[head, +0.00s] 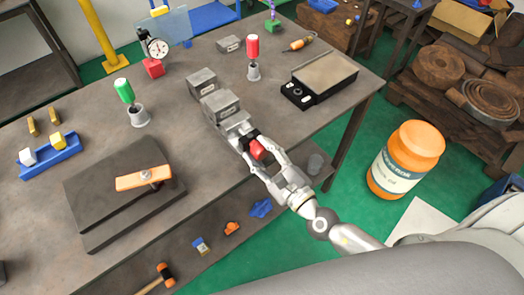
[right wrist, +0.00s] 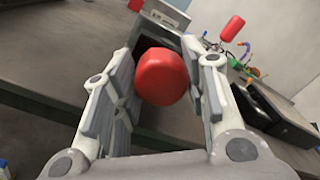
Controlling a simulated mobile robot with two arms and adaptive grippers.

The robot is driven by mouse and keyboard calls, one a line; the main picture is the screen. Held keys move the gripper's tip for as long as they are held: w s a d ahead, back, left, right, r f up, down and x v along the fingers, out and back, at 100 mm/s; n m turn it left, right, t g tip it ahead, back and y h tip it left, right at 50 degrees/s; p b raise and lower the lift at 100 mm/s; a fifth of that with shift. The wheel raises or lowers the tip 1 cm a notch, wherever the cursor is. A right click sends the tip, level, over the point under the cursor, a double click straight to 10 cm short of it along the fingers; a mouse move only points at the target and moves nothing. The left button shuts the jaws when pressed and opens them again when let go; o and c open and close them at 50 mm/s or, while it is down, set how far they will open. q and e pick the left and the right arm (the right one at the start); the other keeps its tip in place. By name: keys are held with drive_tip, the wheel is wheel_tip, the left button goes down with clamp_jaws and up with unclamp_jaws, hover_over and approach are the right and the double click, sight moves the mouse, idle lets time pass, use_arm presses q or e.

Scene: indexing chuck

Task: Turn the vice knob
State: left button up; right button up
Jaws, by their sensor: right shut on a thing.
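The vice (head: 222,108) is grey metal and stands near the front edge of the workbench. Its red knob (head: 257,149) is at the end facing me. In the right wrist view the red knob (right wrist: 162,77) sits between the two fingers. My right gripper (head: 262,155) is shut on the knob, with a finger on each side of it. The same right gripper (right wrist: 160,100) fills the lower part of the wrist view. My left gripper does not show.
On the workbench (head: 185,105), a red-handled tool (head: 253,48) and a black device with a flat plate (head: 322,78) stand right of the vice. A green-handled tool (head: 125,91) and a dark slab with an orange bar (head: 143,178) are left. An orange jar (head: 405,160) stands beyond the bench's right side.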

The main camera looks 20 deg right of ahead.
drive_tip(key=shift+f, duration=0.15)
idle(0.3)
drive_tip(key=o, duration=1)
drive_tip(key=shift+s, duration=0.15)
drive_tip(key=shift+v, duration=3.9)
